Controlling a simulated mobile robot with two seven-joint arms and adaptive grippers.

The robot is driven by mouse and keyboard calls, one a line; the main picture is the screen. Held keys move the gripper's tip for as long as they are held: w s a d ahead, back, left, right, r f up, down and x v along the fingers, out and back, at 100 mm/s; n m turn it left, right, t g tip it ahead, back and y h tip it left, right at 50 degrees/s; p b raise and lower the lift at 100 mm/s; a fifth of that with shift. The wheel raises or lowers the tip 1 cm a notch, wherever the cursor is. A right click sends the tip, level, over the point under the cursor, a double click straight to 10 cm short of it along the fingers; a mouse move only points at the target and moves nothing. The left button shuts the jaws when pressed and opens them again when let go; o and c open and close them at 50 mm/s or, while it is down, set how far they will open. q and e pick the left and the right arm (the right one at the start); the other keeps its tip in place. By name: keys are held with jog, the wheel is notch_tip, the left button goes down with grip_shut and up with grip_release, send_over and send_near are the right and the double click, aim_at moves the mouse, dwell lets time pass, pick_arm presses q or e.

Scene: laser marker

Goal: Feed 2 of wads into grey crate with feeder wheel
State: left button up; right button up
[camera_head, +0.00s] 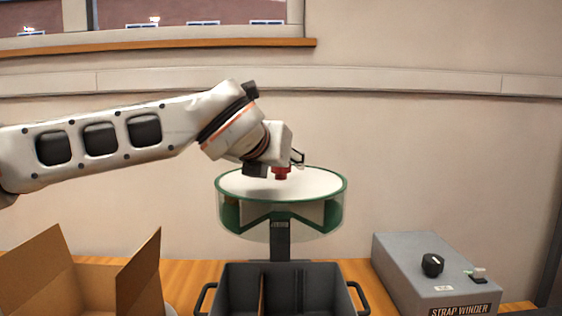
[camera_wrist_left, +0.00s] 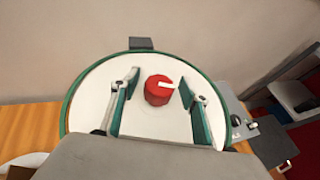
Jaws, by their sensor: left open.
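The feeder wheel (camera_head: 240,183) is a round drum with a white top and green rim on a dark post. It also shows in the left wrist view (camera_wrist_left: 90,100). A red knob (camera_head: 281,173) with a white pointer rises from its top, also in the left wrist view (camera_wrist_left: 157,92). My left gripper (camera_head: 290,162) is open over the wheel, its fingers on either side of the knob, with gaps. The dark grey crate (camera_head: 240,290) stands below the wheel, with a brown divider inside. I cannot make out any wads. My right gripper is not in view.
An open cardboard box (camera_head: 40,275) stands at the left on the wooden table (camera_head: 183,280). A grey strap winder box (camera_head: 400,262) with a black knob stands at the right. A wall is behind the wheel.

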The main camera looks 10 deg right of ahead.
pick_arm(q)
jog(key=v, duration=1.1)
jog(key=shift+s+a, duration=0.15)
jog(key=shift+s, duration=0.05)
jog(key=shift+s+a+r, duration=0.1)
jog(key=shift+s, duration=0.1)
